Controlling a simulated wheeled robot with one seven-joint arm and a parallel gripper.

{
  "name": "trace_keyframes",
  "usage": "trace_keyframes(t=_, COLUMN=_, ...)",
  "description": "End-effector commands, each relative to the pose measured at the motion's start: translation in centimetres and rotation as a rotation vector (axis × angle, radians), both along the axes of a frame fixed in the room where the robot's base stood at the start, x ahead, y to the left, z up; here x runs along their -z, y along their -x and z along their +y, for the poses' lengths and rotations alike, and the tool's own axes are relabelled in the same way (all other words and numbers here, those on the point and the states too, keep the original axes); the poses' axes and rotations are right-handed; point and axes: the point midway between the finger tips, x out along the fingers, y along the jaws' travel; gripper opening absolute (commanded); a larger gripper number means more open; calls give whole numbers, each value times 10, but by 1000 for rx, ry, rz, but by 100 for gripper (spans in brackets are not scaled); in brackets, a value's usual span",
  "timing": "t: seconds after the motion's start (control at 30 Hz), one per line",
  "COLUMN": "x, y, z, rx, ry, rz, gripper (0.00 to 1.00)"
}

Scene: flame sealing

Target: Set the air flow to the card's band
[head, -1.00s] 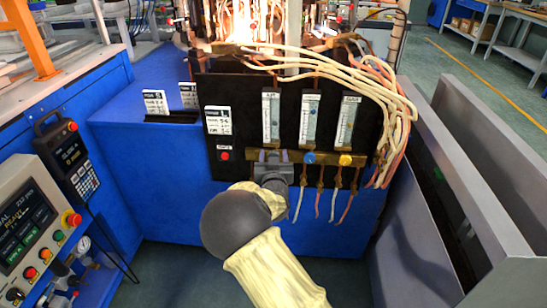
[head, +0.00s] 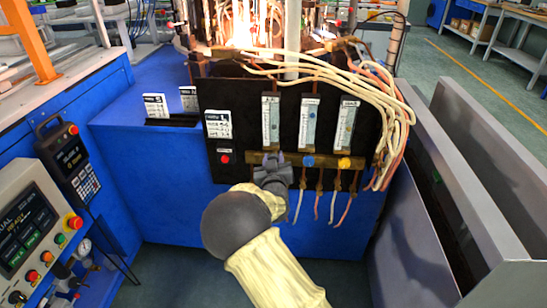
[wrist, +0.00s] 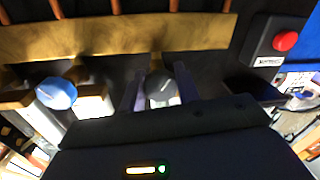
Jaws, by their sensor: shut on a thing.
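A black panel holds three flowmeter tubes; the leftmost is the air tube (head: 270,122). Its float reading is too small to tell. A white card (head: 218,125) with printed rows is fixed left of the tubes; its figures are not readable. My gripper (head: 272,168) is at the brass bar below the air tube, hiding the knob there in the head view. In the wrist view, my gripper (wrist: 160,88) has its fingers on both sides of a grey knob (wrist: 161,90), shut on it. The blue knob (head: 308,160) and yellow knob (head: 345,162) are to the right, untouched.
A red button (head: 225,159) is just left of the gripper. Pale and orange hoses (head: 400,115) curve down at the panel's right. Two more cards (head: 155,105) stand on the blue bench. Bright flames (head: 240,30) burn behind the panel. Grey metal walls (head: 440,190) stand at the right.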

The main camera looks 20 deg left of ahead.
Motion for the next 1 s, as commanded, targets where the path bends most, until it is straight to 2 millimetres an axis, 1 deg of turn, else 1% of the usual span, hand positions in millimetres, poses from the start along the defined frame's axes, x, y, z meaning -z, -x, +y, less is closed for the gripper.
trace_keyframes(t=0.1, x=-2, y=1, z=2, rx=-5, ry=99, rz=-22, gripper=9)
trace_keyframes(t=0.2, x=-1, y=1, z=2, rx=-5, ry=159, rz=-37, gripper=9)
trace_keyframes(t=0.33, x=0, y=1, z=3, rx=-6, ry=189, rz=-44, gripper=9)
trace_keyframes(t=0.57, x=0, y=1, z=3, rx=-6, ry=188, rz=-45, gripper=9)
trace_keyframes(t=0.6, x=0, y=2, z=3, rx=-6, ry=188, rz=-45, gripper=36)
trace_keyframes(t=0.7, x=0, y=1, z=3, rx=-6, ry=187, rz=-44, gripper=53)
trace_keyframes(t=1.0, x=0, y=1, z=1, rx=-3, ry=187, rz=-44, gripper=53)
